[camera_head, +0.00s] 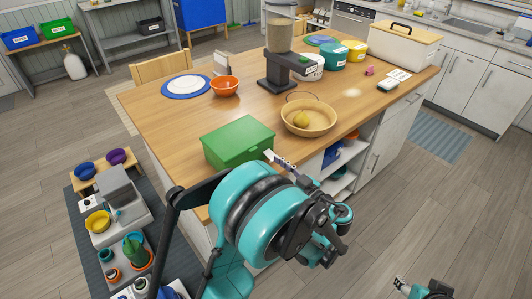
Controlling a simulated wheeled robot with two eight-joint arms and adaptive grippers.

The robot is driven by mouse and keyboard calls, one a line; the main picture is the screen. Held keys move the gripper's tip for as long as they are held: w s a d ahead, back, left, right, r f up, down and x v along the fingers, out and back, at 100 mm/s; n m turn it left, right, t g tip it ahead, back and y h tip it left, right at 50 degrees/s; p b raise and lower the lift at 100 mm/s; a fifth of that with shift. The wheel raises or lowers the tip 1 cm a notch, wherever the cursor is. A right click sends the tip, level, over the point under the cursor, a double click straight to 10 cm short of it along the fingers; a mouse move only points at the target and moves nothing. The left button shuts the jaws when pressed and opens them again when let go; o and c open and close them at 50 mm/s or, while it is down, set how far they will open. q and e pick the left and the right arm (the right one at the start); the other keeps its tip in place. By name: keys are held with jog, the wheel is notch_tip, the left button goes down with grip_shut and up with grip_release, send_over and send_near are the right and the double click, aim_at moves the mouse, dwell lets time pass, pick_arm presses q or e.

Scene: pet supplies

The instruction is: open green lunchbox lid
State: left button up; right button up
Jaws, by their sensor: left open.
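The green lunchbox (238,141) sits on the wooden table near its front left corner, with its lid down. My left gripper (278,160) is open, at the right side of the lunchbox near its front right edge. I cannot tell whether a finger touches the box. My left arm crosses in front of the table and hides part of its front edge. My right gripper (402,287) shows only in part at the bottom right, over the floor and far from the lunchbox; its fingers are too small and cut off to read.
A wicker basket (325,128) with a yellow item stands right of the lunchbox. A dark feeder (277,70), an orange bowl (224,85) and a blue-rimmed plate (186,86) stand behind. The table (160,125) is clear left of the lunchbox. Open shelves are below the front edge.

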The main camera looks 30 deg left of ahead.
pick_arm(q)
jog(key=b+x, duration=0.2)
jog(key=x, duration=0.5)
jog(key=shift+w+a+r, duration=0.15)
jog(key=shift+w+r, duration=0.05)
jog(key=shift+n, duration=0.3)
grip_shut()
